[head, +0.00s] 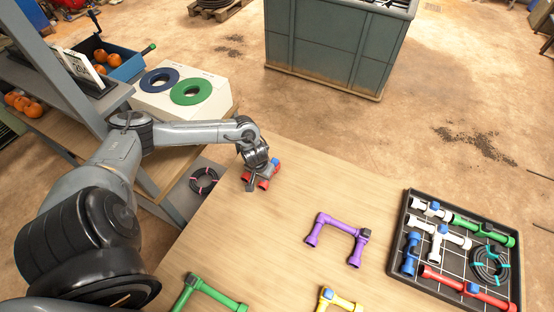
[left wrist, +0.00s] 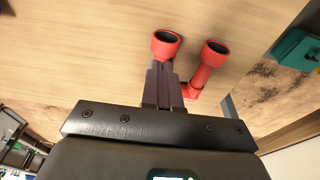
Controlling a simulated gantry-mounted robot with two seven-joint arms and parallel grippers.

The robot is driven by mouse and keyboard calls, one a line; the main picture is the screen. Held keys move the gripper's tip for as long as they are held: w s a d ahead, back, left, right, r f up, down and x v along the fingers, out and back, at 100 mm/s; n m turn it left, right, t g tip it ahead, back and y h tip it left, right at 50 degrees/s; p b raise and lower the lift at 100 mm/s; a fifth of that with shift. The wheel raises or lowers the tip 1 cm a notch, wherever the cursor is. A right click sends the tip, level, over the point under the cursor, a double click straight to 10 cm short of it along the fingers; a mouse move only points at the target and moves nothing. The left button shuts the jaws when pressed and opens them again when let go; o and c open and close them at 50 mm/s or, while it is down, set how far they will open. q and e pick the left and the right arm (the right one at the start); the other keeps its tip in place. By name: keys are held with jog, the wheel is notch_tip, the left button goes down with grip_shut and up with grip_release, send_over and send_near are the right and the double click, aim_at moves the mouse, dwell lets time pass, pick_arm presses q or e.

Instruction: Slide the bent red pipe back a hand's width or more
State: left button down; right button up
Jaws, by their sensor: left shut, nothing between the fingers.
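The bent red pipe (head: 264,183) lies at the far left corner of the wooden table, partly hidden behind my left gripper (head: 252,183) in the head view. In the left wrist view the red pipe (left wrist: 206,66) shows two open, flared ends facing the camera. My left gripper (left wrist: 163,72) is shut and empty there, its fingers reaching up beside the pipe's left end. I cannot tell whether the fingers touch it. My right gripper is in neither view.
A purple bent pipe (head: 338,236), a green pipe (head: 205,292) and a yellow pipe (head: 340,302) lie on the table (head: 290,215). A black tray (head: 395,258) of pipe parts is at the right. A black coil (head: 203,180) lies on a lower surface left of the table.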

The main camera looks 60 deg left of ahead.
aim_at(276, 160)
pick_arm(q)
jog(key=w+a, duration=0.1)
jog(key=w, duration=0.2)
jog(key=w+a+b, duration=0.1)
jog(key=w+a, duration=0.1)
jog(key=w, duration=0.1)
jog(key=w+a+b, duration=0.1)
jog(key=w+a, duration=0.1)
jog(key=w, duration=0.1)
jog(key=shift+a, duration=0.2)
jog(key=shift+a+f, duration=0.1)
jog(key=shift+f, duration=0.75)
